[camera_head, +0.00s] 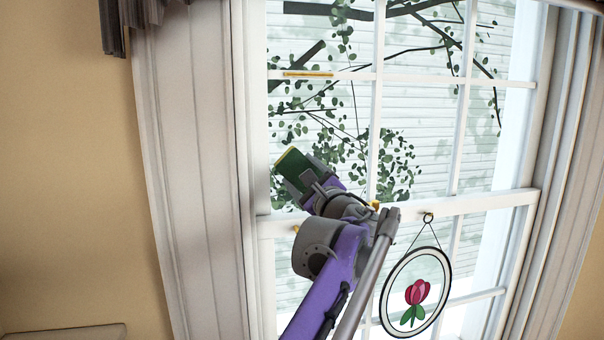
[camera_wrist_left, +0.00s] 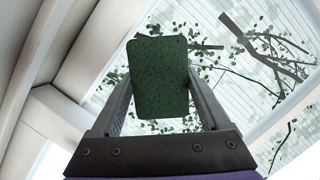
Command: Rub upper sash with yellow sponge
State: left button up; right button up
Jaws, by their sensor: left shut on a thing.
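My left gripper (camera_head: 292,180) is shut on the sponge (camera_head: 297,166), which shows a dark green scrub face and a thin yellow edge at its upper left. In the left wrist view the sponge's green face (camera_wrist_left: 160,75) sits between the two grey fingers (camera_wrist_left: 160,100). The upper sash (camera_head: 376,100) has white bars and glass panes. The sponge is in front of its lower left pane, near the left side of the frame; I cannot tell if it touches the glass. My right gripper is not in view.
A round tulip ornament (camera_head: 415,293) hangs by a cord from a hook (camera_head: 428,217) on the sash rail. A grey curtain edge (camera_head: 135,18) hangs at top left. Wide white casing (camera_head: 190,170) flanks the window. Branches and pale siding show behind the glass.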

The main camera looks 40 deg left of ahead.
aim_at(319, 171)
pick_arm(q)
jog(key=shift+w+a, duration=0.2)
jog(key=shift+d, duration=0.1)
jog(key=shift+w+d+r+p, duration=0.1)
jog(key=shift+w+d+p, duration=0.3)
jog(key=shift+w, duration=0.1)
jog(key=shift+w+d+p, duration=0.45)
jog(key=shift+w+d, duration=0.4)
jog(key=shift+w, duration=0.15)
jog(key=shift+a, duration=0.1)
jog(key=shift+s+a+p, duration=0.3)
jog(key=shift+s+a, duration=0.95)
jog(key=shift+s, duration=0.2)
